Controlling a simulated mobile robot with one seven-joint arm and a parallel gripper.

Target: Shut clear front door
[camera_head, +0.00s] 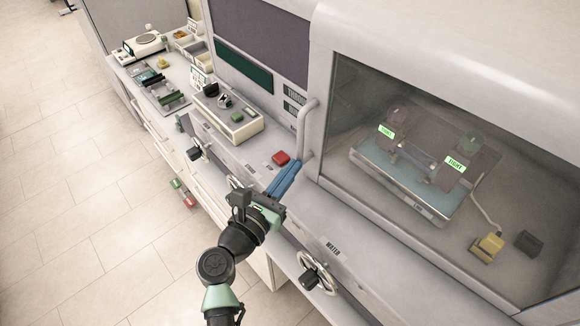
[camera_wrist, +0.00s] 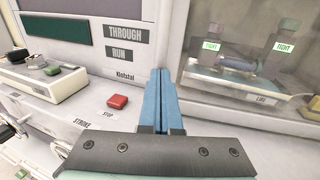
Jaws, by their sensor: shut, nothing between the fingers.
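The clear front door (camera_head: 365,190) is a large transparent panel in a pale frame on the right of the machine. It lies across the front of the test chamber, and I cannot tell whether it is fully closed. Its vertical handle (camera_head: 303,130) is a pale bar at the left edge of the door. My gripper (camera_head: 292,165) has blue fingers that are shut and empty. In the head view the fingertips are close to the lower end of the handle; contact is unclear. In the wrist view the fingers (camera_wrist: 160,85) point up between the control panel and the door.
A red stop button (camera_head: 280,158) is just left of my fingers. Inside the chamber is a platform (camera_head: 420,200) with green "TIGHT" labels. A handwheel (camera_head: 317,278) marked "WATER" is below the door. A control box (camera_head: 225,115) and a bench with a scale (camera_head: 140,45) stand further left.

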